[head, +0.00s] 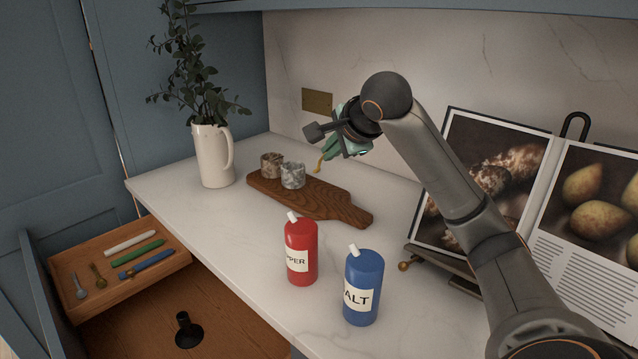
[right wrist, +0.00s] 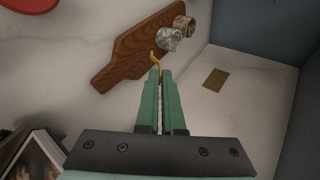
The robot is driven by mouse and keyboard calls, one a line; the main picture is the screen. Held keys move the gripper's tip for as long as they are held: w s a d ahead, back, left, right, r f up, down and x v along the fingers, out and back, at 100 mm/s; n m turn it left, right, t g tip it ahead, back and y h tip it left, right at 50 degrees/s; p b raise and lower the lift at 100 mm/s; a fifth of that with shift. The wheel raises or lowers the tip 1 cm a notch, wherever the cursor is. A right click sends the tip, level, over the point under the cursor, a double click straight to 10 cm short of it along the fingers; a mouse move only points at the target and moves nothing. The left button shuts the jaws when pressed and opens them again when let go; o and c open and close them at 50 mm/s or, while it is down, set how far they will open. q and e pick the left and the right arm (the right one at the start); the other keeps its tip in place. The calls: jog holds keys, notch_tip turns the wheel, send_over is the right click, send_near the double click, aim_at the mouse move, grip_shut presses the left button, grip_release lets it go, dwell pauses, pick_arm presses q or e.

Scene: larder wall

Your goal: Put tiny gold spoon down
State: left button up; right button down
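My right gripper (head: 345,148) is above the counter, by the back wall and to the right of the wooden board (head: 335,205). In the right wrist view its green fingers (right wrist: 160,98) are closed on a tiny gold spoon (right wrist: 155,60). The spoon's bent end sticks out past the fingertips; the rest is hidden between them. In the head view the spoon (head: 318,166) hangs near the right stone cup. I cannot tell whether it touches the counter. My left gripper is not in view.
Two small stone cups (head: 271,165) (head: 293,175) stand on the board. A red pepper bottle (head: 301,252) and blue salt bottle (head: 363,288) stand in front. A white jug (head: 212,156) is at the back left, an open cookbook (head: 590,210) at right. An open drawer tray (head: 100,308) holds several utensils.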

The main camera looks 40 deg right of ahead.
jog(key=shift+w+d+f+b, duration=0.1)
jog(key=shift+w+d+f, duration=1.1)
jog(key=shift+f, duration=0.7)
jog(key=shift+w+d+f+b, duration=0.15)
jog(key=shift+w+d+f, duration=1.1)
jog(key=shift+f, duration=0.65)
jog(key=shift+w+d+f+b, duration=0.1)
jog(key=shift+w+d+f, duration=1.1)
jog(key=shift+f, duration=0.7)
jog(key=shift+f, duration=0.2)
jog(key=c, duration=1.1)
grip_release()
jog(key=shift+o, duration=0.2)
jog(key=shift+r, duration=0.1)
